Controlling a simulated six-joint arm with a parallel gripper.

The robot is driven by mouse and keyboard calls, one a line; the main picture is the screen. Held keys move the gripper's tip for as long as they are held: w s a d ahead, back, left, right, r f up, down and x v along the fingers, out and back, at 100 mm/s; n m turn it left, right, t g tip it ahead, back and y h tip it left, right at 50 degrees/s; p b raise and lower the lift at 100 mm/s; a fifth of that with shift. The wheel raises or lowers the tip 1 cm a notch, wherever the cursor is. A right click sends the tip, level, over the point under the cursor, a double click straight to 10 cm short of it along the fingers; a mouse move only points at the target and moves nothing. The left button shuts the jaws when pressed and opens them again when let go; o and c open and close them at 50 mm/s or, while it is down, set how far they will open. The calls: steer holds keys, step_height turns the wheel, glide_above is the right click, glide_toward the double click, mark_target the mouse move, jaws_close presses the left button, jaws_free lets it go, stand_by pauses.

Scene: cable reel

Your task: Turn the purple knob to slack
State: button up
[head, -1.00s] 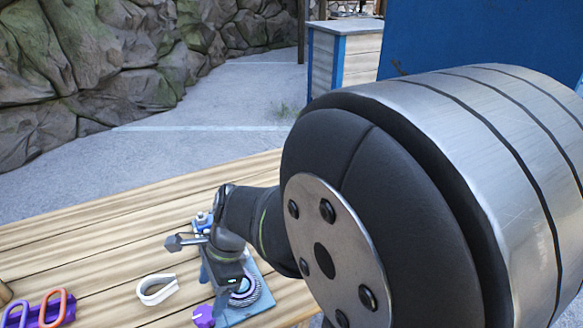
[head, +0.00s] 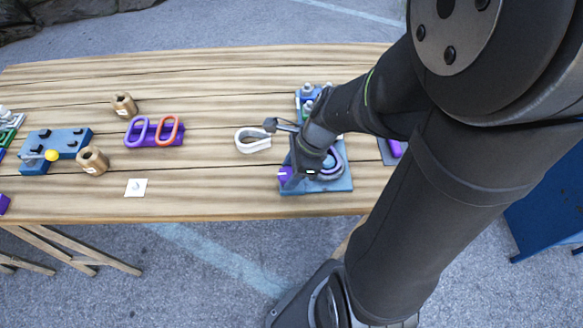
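The cable reel stands on a blue-grey base plate (head: 318,185) on the wooden table, right of the middle in the head view. The purple knob (head: 286,176) sits at the left front of the plate, with a pale mark on it. The reel (head: 333,168) shows as a dark ring just right of my wrist and is partly covered by it. My gripper (head: 308,168) is over the plate, close to the right side of the knob. Its fingers are mostly hidden by my own wrist, so I cannot tell whether they are open or touching the knob.
A white loop (head: 252,148) lies left of the reel. A purple holder (head: 152,140) with purple and orange rings, brown cylinders (head: 93,161), a blue block (head: 52,146) and a white card (head: 136,187) are further left. The front table edge is close to the plate.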

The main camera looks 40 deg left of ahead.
steer(key=shift+c, duration=1.4)
